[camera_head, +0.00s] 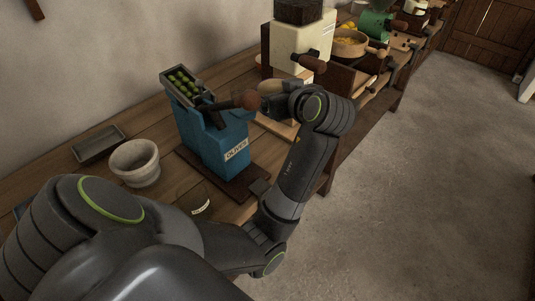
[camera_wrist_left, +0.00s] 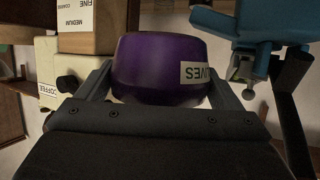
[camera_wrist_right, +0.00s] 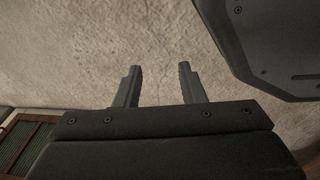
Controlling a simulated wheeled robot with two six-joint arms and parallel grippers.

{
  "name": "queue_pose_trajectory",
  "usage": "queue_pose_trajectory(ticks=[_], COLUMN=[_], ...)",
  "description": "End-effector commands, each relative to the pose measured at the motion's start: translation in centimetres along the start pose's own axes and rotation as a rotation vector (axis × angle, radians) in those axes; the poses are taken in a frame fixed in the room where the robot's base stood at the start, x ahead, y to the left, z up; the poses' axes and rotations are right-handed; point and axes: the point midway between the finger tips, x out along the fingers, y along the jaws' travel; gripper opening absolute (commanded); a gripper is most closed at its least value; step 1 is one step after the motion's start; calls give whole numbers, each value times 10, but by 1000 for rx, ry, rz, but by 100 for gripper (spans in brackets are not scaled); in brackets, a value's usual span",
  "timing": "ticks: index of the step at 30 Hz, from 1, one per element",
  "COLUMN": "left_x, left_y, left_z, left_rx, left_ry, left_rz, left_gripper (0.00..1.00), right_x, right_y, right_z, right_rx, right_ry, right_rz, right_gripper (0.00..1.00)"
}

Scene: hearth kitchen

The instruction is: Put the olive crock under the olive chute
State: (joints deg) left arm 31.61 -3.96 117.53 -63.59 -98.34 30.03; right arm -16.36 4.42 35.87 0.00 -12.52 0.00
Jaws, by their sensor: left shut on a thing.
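In the left wrist view a dark purple crock (camera_wrist_left: 160,65) with a pale label ending in "VES" sits between the fingers of my left gripper (camera_wrist_left: 162,88), which is shut on it. In the head view my left arm reaches past the blue olive machine (camera_head: 212,140), marked OLIVES; the crock and fingers are hidden there. The machine has a trough of green olives (camera_head: 181,82) on top and a brown-knobbed handle. In the left wrist view its blue body and grey spout (camera_wrist_left: 245,68) are right of the crock, apart from it. My right gripper (camera_wrist_right: 160,68) is open and empty.
A white stone bowl (camera_head: 135,163) and a grey tray (camera_head: 98,144) stand left of the machine. A small pale label (camera_head: 201,207) shows beside my arm. A cream machine (camera_head: 298,45) and a wooden bowl (camera_head: 348,42) stand farther along the counter. Open floor lies right.

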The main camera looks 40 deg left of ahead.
Motion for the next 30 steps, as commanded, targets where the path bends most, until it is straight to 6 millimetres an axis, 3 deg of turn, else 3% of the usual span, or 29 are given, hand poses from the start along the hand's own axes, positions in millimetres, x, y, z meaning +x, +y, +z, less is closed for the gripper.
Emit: queue_pose_trajectory(ticks=[5, 9, 15, 30], left_x=[12, 26, 44, 66], left_y=[-3, -3, -2, -2], left_z=[27, 63, 107, 162], left_rx=[-3, 0, -1, -3], left_ry=[-4, -5, -3, -2], left_rz=[-22, -22, -19, -18], left_gripper=[54, 54, 54, 54], right_x=[2, 3, 5, 6], right_y=[1, 3, 7, 3], right_z=[11, 23, 23, 14], right_rx=[1, 2, 0, 1], right_ry=[-14, -32, -33, -20], right_rz=[1, 5, 10, 4], right_gripper=[36, 36, 36, 36])
